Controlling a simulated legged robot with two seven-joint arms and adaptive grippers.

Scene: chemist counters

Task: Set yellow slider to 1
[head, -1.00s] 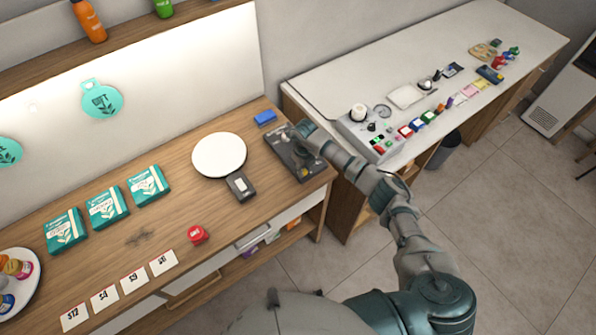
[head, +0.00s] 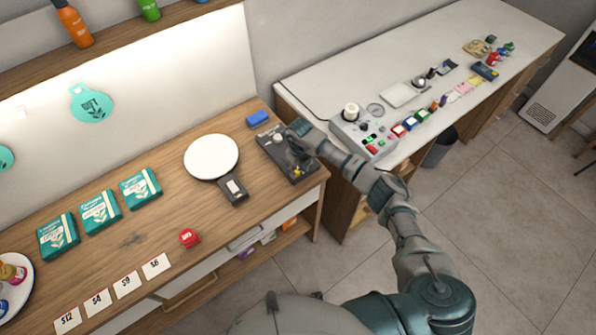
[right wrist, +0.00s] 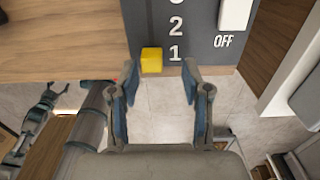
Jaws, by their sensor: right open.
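The dark control panel (head: 270,142) lies at the right end of the wooden counter. Its yellow slider (head: 297,171) shows small near the panel's front end. In the right wrist view the yellow slider (right wrist: 151,60) sits beside the printed 1, at the lower edge of the panel (right wrist: 200,50). My right gripper (right wrist: 160,76) is open, its two fingers apart just below the slider in that view, with nothing between them. In the head view my right gripper (head: 296,145) hovers over the panel and hides part of it. My left gripper is not in view.
A white switch (right wrist: 235,12) marked OFF is on the panel. A blue block (head: 258,118) and a round white plate on a dark-handled scale (head: 211,156) are nearby. A grey device (head: 352,135) stands on the white counter (head: 330,85) to the right.

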